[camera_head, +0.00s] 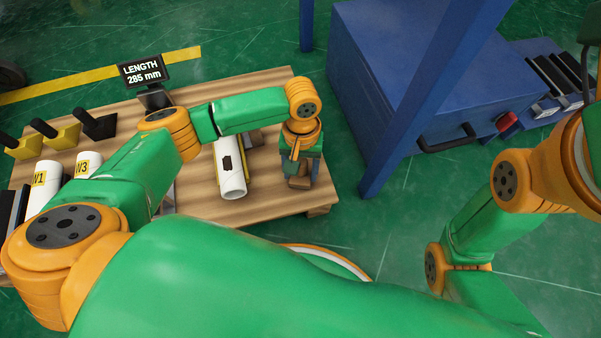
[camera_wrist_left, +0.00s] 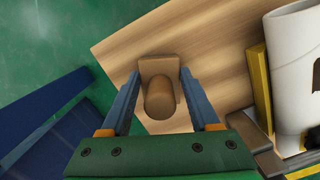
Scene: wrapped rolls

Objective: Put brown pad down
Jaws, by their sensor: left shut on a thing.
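The brown pad (camera_wrist_left: 160,98), a block with a rounded handle, shows between the fingers of my left gripper (camera_wrist_left: 159,78) in the left wrist view. My left gripper is shut on it. In the head view my left gripper (camera_head: 301,172) points down at the right end of the wooden table, and a small part of the brown pad (camera_head: 299,183) shows there. I cannot tell whether the pad touches the wood. My right arm is at the right of the head view, but its gripper is not in view.
A white roll (camera_head: 232,178) with a dark patch lies in a yellow-edged holder left of the gripper. The wooden table (camera_head: 275,205) has bare wood at its front. A length display (camera_head: 142,72) and wrapped rolls stand further left. A blue cabinet (camera_head: 400,75) and post are at right.

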